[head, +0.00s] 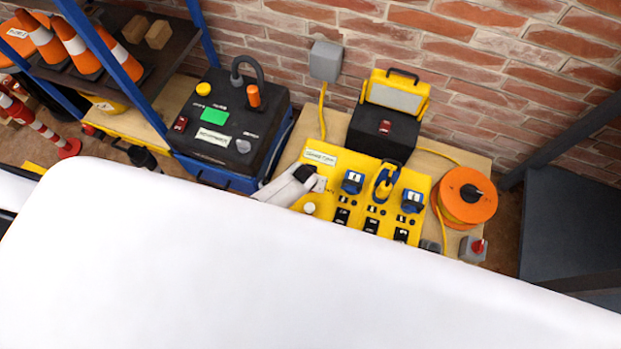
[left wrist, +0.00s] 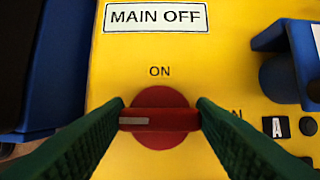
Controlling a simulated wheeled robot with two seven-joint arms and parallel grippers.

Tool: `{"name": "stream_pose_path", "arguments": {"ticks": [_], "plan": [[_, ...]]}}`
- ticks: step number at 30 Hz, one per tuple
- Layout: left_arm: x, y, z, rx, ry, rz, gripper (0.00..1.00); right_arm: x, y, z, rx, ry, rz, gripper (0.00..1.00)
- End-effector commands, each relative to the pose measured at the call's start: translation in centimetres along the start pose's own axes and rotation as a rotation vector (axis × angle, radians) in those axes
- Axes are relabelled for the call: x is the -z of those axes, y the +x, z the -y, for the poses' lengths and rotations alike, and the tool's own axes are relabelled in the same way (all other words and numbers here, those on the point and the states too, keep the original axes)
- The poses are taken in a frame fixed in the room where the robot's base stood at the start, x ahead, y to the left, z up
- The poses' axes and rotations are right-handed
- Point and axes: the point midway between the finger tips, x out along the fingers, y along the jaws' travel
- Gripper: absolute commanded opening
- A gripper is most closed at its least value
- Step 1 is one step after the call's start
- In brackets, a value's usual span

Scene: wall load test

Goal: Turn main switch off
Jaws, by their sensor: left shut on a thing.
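The yellow panel (head: 335,228) stands on the bench by the wall. It bears a white "MAIN OFF" label (left wrist: 156,17), which also shows in the head view (head: 320,157). Below the label is the round red main switch (left wrist: 158,143). Its handle lies horizontal, with a pale mark at its left end, and "ON" is printed above it. My left gripper (left wrist: 160,118) is shut on the switch handle, one green finger at each end. In the head view the left gripper (head: 318,184) hides the switch. My right gripper is not in view.
Blue plugs (head: 352,182) and black breakers sit right of the switch. A black-topped machine (head: 225,125) stands to the left, a work lamp (head: 395,95) behind, and an orange cable reel (head: 467,205) to the right. A large white surface covers the foreground.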

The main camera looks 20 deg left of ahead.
Motion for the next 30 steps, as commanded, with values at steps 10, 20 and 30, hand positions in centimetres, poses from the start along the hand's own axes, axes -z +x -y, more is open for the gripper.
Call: {"name": "stream_pose_path", "arguments": {"ticks": [10, 20, 30], "plan": [[0.06, 0.02, 0.0, -0.006, -0.015, -0.002, 0.28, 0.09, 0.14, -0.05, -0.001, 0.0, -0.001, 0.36], [0.04, 0.01, 0.0, -0.005, -0.014, -0.001, 0.73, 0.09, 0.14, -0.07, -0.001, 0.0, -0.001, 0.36], [0.01, -0.29, 0.0, -0.005, -0.013, -0.001, 0.73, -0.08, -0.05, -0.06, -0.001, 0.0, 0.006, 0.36]]}}
